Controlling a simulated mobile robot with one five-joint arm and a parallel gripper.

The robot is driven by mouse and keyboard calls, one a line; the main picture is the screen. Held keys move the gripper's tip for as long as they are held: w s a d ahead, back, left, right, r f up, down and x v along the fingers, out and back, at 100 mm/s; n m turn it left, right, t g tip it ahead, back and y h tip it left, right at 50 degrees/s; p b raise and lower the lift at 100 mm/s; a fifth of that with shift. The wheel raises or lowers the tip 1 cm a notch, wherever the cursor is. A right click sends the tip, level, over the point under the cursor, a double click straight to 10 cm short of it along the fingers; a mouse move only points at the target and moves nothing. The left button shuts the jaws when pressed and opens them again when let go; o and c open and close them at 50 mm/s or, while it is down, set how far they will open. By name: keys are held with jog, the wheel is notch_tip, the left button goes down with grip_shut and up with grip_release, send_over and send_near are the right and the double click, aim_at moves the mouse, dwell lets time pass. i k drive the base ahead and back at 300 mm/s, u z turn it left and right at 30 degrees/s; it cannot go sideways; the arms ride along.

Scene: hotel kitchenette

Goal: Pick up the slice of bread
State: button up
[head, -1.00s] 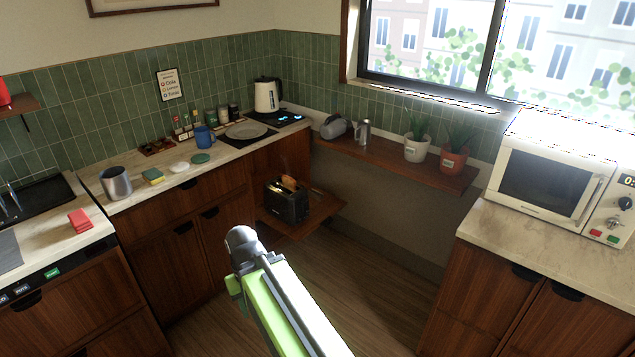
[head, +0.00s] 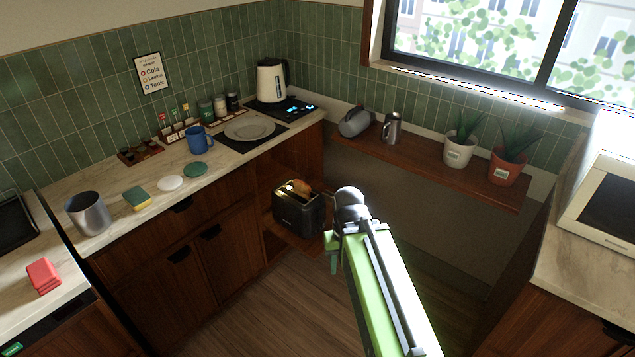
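The slice of bread (head: 301,187) sticks up out of a slot of the black toaster (head: 298,214). The toaster stands on a low wooden pull-out shelf below the counter, at the middle of the view. My arm reaches up from the bottom right, and its end, with my gripper (head: 333,252), is just right of the toaster in the picture. The gripper points away from me and its fingers are mostly hidden by the arm, so its opening does not show. The bread is apart from it.
The counter above holds a plate (head: 249,128), a blue mug (head: 199,140), a kettle (head: 271,80), a sponge (head: 137,199) and a metal cup (head: 88,213). A wall shelf (head: 425,163) with two potted plants stands behind my arm. The floor (head: 262,318) before the toaster is clear.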

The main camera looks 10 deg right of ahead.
aim_at(303, 188)
jog(key=u, duration=0.15)
jog(key=i, duration=0.85)
jog(key=u, duration=1.05)
jog(key=i, duration=1)
jog(key=u, duration=0.25)
